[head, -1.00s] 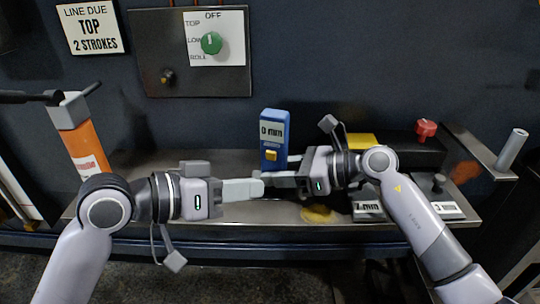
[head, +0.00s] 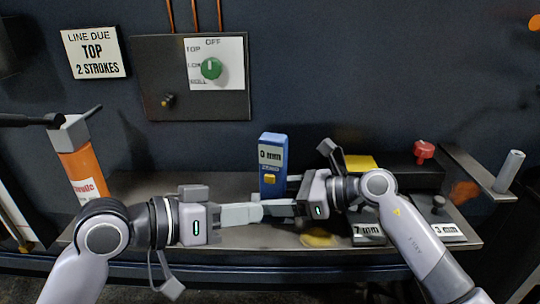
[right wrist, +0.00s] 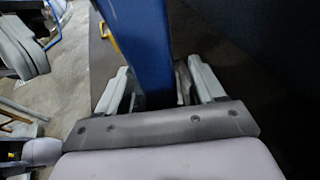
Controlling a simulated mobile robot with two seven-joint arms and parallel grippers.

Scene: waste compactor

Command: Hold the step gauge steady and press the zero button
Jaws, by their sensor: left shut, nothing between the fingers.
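The step gauge (head: 280,148) is an upright blue block in the middle of the ledge. Its display reads 0 mm, and the yellow zero button (head: 269,180) sits below it. My right gripper (head: 284,196) reaches in from the right, low on the gauge, shut on it. The right wrist view shows the blue gauge body (right wrist: 142,45) between the two fingers. My left gripper (head: 260,212) is shut and empty. Its fingertips show just below the button, in front of the gauge's foot, overlapping the right gripper's front finger. Contact with the button cannot be seen.
Blocks marked 7 mm (head: 368,231) and 3 mm (head: 447,231) lie to the right, partly behind my right arm. A red knob (head: 424,150) stands behind them. An orange bottle (head: 84,172) is at left. A panel with a green dial (head: 211,68) is above.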

